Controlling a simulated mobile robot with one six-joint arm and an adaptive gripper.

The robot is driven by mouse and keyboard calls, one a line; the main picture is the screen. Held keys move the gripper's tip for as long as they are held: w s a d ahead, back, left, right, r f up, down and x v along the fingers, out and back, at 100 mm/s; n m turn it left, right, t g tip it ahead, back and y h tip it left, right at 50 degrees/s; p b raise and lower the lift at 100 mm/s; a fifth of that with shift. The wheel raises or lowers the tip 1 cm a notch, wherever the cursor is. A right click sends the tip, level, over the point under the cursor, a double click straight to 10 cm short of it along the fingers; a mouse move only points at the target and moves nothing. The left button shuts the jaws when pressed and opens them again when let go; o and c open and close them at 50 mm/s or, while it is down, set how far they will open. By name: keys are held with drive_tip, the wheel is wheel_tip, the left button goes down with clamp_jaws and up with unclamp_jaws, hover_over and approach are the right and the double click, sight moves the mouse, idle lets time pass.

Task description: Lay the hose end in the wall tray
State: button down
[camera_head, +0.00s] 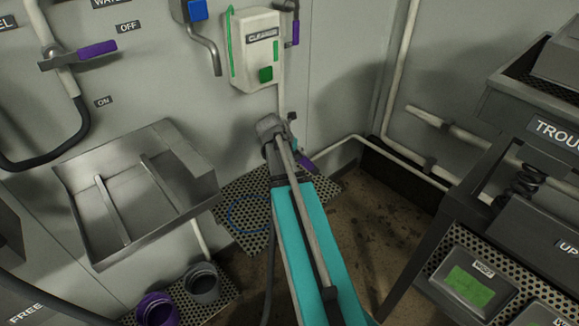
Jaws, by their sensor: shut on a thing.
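The wall tray (190,155) is a shallow grey metal tray with two raised bars, fixed to the wall at left. It looks empty. My gripper (297,148) is at the far end of my turquoise arm, right of the tray and apart from it. My arm and wrist hide most of it. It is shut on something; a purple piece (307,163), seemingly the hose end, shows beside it. A dark hose (270,245) hangs down just left of my arm. The grip itself is hidden.
A purple-handled valve (92,50) with a black hose (45,157) is above the tray. A white-green box (256,50) hangs on the wall. Two round containers (202,283) stand below the tray. A dark bench (465,215) stands at right. Wall space between tray and gripper looks clear.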

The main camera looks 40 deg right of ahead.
drive_tip(key=w+d+f+b, duration=0.4)
drive_tip(key=w+f+b, duration=0.4)
drive_tip(key=w, duration=0.3)
drive_tip(key=shift+w+d+f, duration=0.2)
drive_tip(key=shift+d+f, duration=0.05)
drive_tip(key=shift+f, duration=0.05)
drive_tip(key=shift+f, duration=0.1)
drive_tip(key=shift+w+d+f+b, duration=0.1)
drive_tip(key=shift+w+f+b, duration=0.1)
drive_tip(key=shift+f+b, duration=0.85)
drive_tip(key=shift+w+d+f+b, duration=0.1)
drive_tip(key=shift+w+f+b, duration=0.05)
drive_tip(key=shift+f+b, duration=0.85)
drive_tip(key=shift+c, duration=1.4)
unclamp_jaws()
